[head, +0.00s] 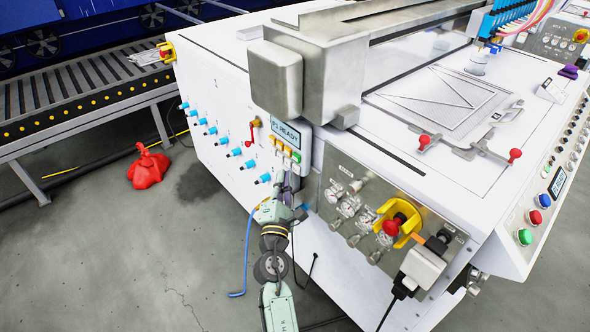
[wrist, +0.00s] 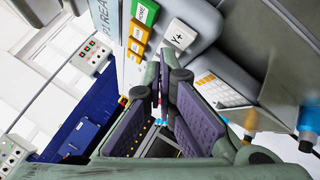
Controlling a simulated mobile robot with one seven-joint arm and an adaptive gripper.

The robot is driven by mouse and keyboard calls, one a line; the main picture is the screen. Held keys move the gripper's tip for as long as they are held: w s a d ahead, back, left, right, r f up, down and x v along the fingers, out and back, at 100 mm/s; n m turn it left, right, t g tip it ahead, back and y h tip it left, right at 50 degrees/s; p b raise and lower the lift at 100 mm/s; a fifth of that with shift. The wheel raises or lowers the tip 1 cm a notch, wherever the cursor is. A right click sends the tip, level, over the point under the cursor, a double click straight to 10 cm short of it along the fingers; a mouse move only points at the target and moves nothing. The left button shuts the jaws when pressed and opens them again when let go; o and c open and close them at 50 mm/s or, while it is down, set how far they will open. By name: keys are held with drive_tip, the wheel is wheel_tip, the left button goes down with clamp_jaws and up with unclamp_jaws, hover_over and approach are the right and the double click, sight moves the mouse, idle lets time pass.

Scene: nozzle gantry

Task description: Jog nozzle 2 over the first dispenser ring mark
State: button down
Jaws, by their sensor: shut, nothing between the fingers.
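In the head view, a button panel with a READY display (head: 286,133) is on the front of the white machine (head: 220,85), with a row of orange, white and green buttons below it. My gripper (head: 286,182) is just below these buttons. In the wrist view, my gripper (wrist: 163,88) has purple pads and is shut and empty. A white Y+ button (wrist: 179,36) is just beyond its tips, near a green HOME button (wrist: 147,11); I cannot tell whether they touch. Blue nozzles (head: 512,12) show at the machine's far right. I cannot make out their numbers or the ring mark.
A yellow guard with a red knob (head: 396,224) and several gauges (head: 350,206) are right of my gripper. Blue fittings (head: 234,152) stick out at left. Floor at lower left is clear.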

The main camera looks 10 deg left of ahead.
drive_tip(key=shift+w+d, duration=0.1)
idle(0.4)
drive_tip(key=shift+w+d, duration=0.15)
drive_tip(key=shift+w, duration=0.1)
drive_tip(key=shift+w+d, duration=0.35)
drive_tip(key=shift+w, duration=0.1)
idle(0.8)
idle(0.3)
drive_tip(key=shift+s+a, duration=0.55)
drive_tip(key=shift+s, duration=0.25)
drive_tip(key=shift+s+a+b, duration=0.4)
drive_tip(key=shift+s+a, duration=0.4)
drive_tip(key=shift+s, duration=0.2)
drive_tip(key=shift+s+a+b, duration=0.4)
drive_tip(key=shift+s+a, duration=0.4)
drive_tip(key=shift+s, duration=0.15)
idle(1.4)
